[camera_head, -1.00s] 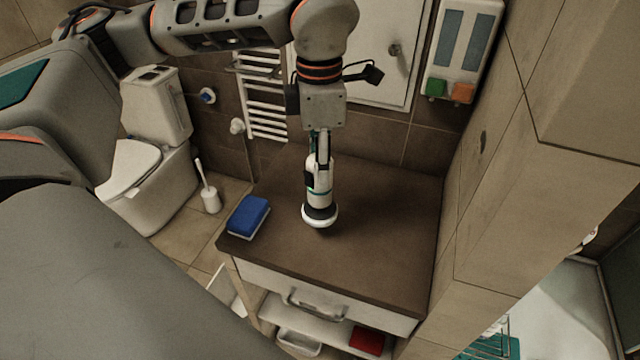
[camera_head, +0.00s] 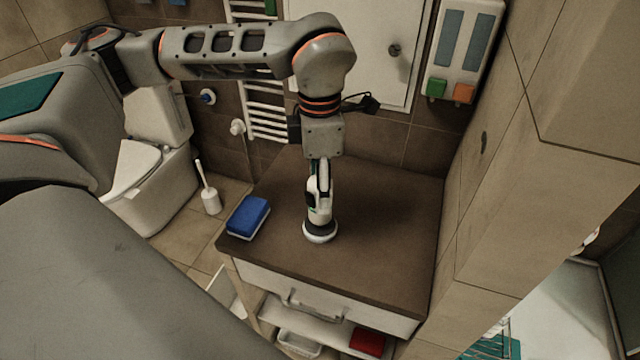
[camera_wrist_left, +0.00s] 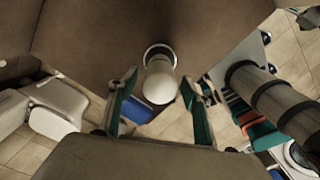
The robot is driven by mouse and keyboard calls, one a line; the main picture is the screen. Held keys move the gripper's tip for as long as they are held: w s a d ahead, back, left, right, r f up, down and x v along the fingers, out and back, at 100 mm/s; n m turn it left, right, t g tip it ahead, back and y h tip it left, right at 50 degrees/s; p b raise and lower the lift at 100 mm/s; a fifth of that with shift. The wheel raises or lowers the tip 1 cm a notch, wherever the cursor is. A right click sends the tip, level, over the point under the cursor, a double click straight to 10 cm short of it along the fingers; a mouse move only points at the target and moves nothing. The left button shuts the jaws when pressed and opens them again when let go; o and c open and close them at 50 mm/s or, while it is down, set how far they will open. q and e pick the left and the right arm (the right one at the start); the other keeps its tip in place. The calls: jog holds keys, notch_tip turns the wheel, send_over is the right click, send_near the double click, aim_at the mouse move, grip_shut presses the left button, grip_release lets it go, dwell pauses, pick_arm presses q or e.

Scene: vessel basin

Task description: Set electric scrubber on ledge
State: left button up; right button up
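The electric scrubber (camera_head: 319,231), white with a dark ring near its round head, is upright, head down, on the brown cabinet top, which I take for the ledge (camera_head: 385,215). Its base appears to touch the surface. My left gripper (camera_head: 319,190) is around its handle from above. In the left wrist view, the scrubber's rounded white handle end (camera_wrist_left: 160,85) is between the fingers of the left gripper (camera_wrist_left: 160,80), with narrow gaps at both sides, so the gripper looks open. My right gripper is not in view.
A blue sponge (camera_head: 248,217) lies at the left edge of the top. Tiled walls bound the back and right. A toilet (camera_head: 150,170) and brush (camera_head: 209,199) stand left. A red item (camera_head: 367,341) is on the shelf below. The top's right part is clear.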

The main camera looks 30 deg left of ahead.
pick_arm(q)
jog(key=shift+r, duration=0.15)
notch_tip(320, 180, up, 12)
dwell(0.7)
dwell(0.5)
